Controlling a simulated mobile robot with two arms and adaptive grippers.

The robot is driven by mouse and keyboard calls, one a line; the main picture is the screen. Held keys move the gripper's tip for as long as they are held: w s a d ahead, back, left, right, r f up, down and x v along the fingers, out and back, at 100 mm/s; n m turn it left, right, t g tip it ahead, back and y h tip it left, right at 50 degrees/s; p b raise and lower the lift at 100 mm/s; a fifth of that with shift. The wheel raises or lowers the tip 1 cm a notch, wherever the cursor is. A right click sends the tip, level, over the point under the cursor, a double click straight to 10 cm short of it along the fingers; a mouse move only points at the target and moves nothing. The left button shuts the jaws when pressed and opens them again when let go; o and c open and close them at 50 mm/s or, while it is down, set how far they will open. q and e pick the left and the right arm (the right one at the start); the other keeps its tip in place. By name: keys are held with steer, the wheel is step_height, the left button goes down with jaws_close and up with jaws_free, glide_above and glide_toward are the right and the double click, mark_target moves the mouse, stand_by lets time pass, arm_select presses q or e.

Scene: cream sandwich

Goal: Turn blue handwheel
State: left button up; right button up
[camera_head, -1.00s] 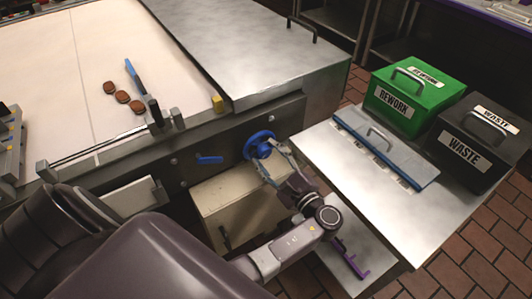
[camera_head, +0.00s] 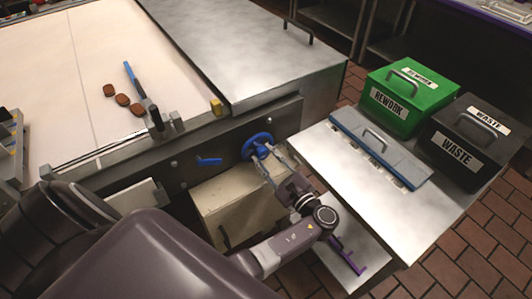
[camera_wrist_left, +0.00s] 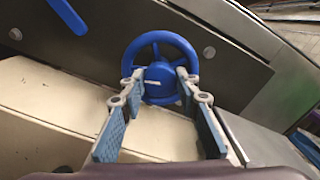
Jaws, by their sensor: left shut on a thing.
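The blue handwheel (camera_head: 256,140) is mounted on the dark side panel of the metal machine. In the left wrist view it faces me, with its round rim and central hub (camera_wrist_left: 160,76) showing and a small pale mark on the hub. My left gripper (camera_head: 265,156) reaches up to the wheel from below. In the left wrist view its two fingers (camera_wrist_left: 157,84) lie on either side of the hub and are shut on it. The exact contact at the fingertips is partly hidden. My right gripper is not in view.
A blue lever (camera_head: 209,162) sits on the panel left of the wheel. A beige box (camera_head: 236,208) is below. A metal table (camera_head: 370,200) at the right holds a green REWORK bin (camera_head: 398,105) and a black WASTE bin (camera_head: 468,143). Brown patties (camera_head: 122,100) lie on the pale belt.

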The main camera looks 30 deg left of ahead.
arm_select(q)
steer(key=m+p, duration=0.3)
steer(key=shift+w+a+r+m, duration=0.1)
steer(key=shift+r+m, duration=0.2)
steer(key=shift+r, duration=0.05)
steer(key=m+p, duration=0.2)
steer(key=shift+m, duration=0.4)
steer(key=m+p, duration=0.2)
steer(key=m, duration=0.1)
steer(key=shift+m, duration=0.3)
steer(key=m+p, duration=0.1)
steer(key=m, duration=0.2)
steer(key=shift+w+m, duration=0.1)
steer(key=shift+m, duration=0.2)
steer(key=m+p, duration=0.1)
steer(key=m, duration=0.2)
steer(key=shift+m, duration=0.3)
steer(key=m, duration=0.2)
steer(key=shift+f+m+p, duration=0.1)
steer(key=shift+m+p, duration=0.3)
steer(key=m, duration=0.3)
